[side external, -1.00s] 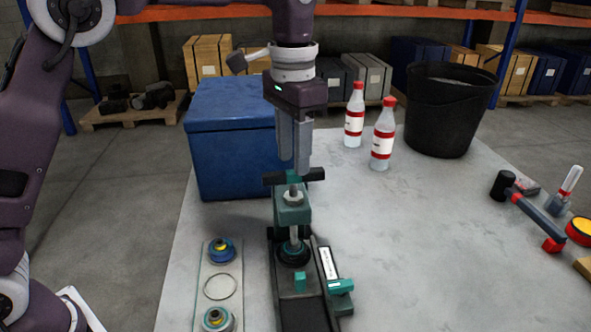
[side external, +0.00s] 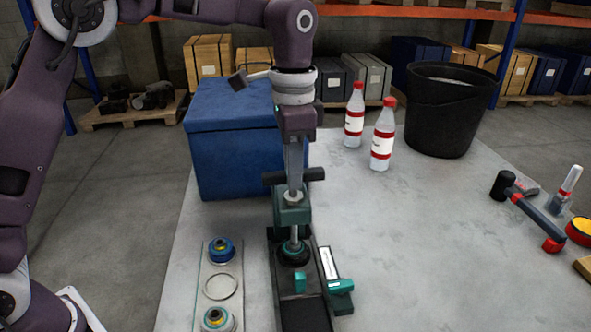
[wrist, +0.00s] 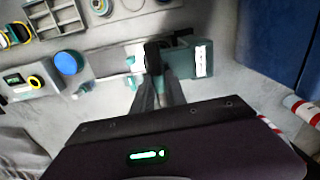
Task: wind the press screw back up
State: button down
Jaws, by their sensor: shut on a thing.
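The press (side external: 292,212) is a teal body standing on a dark base (side external: 303,312), with a pale vertical screw (side external: 294,235) running down to a dark round foot. The black crossbar handle (side external: 316,174) tops the screw. My gripper (side external: 294,183) comes down from above and is shut at the middle of the handle, hiding the hub. In the wrist view, my fingers (wrist: 159,90) reach the black handle (wrist: 152,58), beside the teal press body (wrist: 190,60). The exact finger contact is hard to make out.
A blue bin (side external: 230,150) stands close behind the press. A strip holding round parts (side external: 219,265) lies left of it. Two red-capped bottles (side external: 382,140), a black bucket (side external: 445,115) and a hammer (side external: 535,215) are to the right. The table between is clear.

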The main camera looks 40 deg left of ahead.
jog(key=n, duration=0.3)
jog(key=shift+r+n, duration=0.1)
jog(key=shift+n, duration=0.2)
jog(key=n, duration=0.4)
jog(key=shift+r+n, duration=0.1)
jog(key=shift+n, duration=0.2)
jog(key=n, duration=0.3)
jog(key=shift+r, duration=0.1)
jog(key=shift+n, duration=0.8)
jog(key=n, duration=0.4)
jog(key=shift+r, duration=0.15)
jog(key=n, duration=0.5)
jog(key=shift+r, duration=0.1)
jog(key=shift+n, duration=0.3)
